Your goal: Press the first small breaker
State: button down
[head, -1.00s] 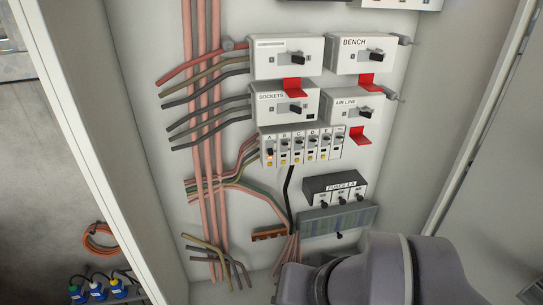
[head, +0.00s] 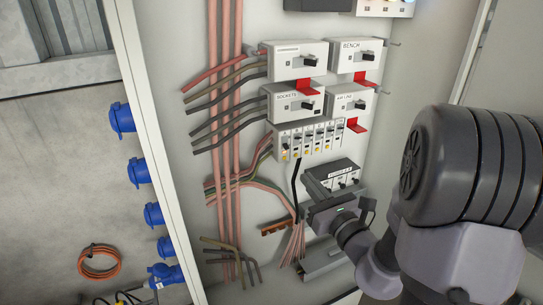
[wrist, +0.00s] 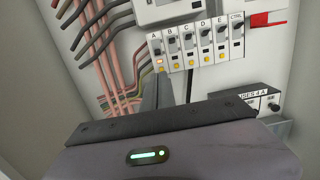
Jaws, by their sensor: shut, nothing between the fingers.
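A row of small breakers (head: 310,138) lettered A to E is mounted in the cabinet. Breaker A (wrist: 156,48) is the first at the left end. It also shows in the head view (head: 285,146). Its dark lever sits lower than its neighbours', and the lamp under it glows orange. My gripper (wrist: 163,77) is shut and empty. Its dark fingers point up at the row, just below breaker A in the wrist view. In the head view my gripper (head: 312,208) is below the row, near the fuse box. The gap to the breaker is hard to judge.
Larger switches with red tabs, among them SOCKETS (head: 293,102) and BENCH (head: 355,58), sit above the row. The fuse box (head: 332,176) is below right. Pink pipes (head: 227,120) and a black cable (head: 296,176) run on the left and below.

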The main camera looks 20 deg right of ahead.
aim_at(284, 151)
jog(key=shift+w, duration=0.1)
jog(key=w, duration=0.6)
jog(key=w+r, duration=0.1)
jog(key=w, duration=0.3)
jog(key=shift+a, duration=0.2)
jog(key=shift+s+r, duration=0.1)
